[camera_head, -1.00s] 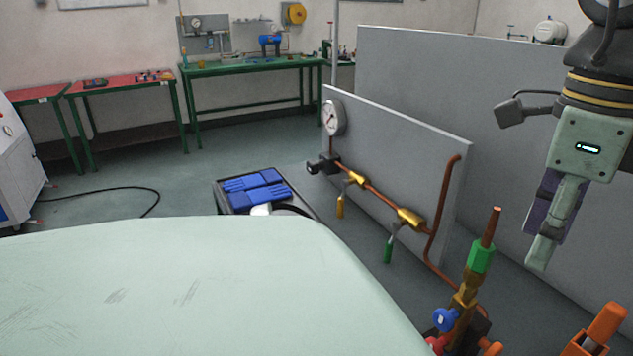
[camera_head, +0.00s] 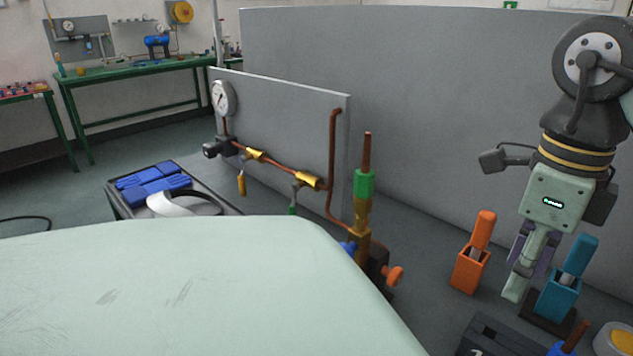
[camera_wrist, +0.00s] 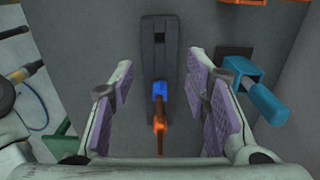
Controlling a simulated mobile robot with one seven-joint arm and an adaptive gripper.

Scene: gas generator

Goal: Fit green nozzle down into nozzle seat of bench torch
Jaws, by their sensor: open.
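The green nozzle (camera_head: 365,184) is a green collar with a copper tube pointing up. It stands upright on top of the brass bench torch (camera_head: 360,230), with no visible gap; the seat itself is hidden. The torch has a blue knob and an orange knob, and its lower part is partly behind the pale surface in front. My gripper (camera_head: 513,290) is at the right, well apart from the torch, pointing down. In the wrist view its purple-padded fingers (camera_wrist: 165,115) are wide open with nothing held between them.
Below my gripper is a dark rack (camera_wrist: 158,60) with a blue nozzle (camera_wrist: 160,90), copper-tipped. A teal holder (camera_head: 560,300) stands close beside my gripper, an orange holder (camera_head: 470,270) to its left. A grey panel (camera_head: 300,120) with gauge and pipes stands behind the torch.

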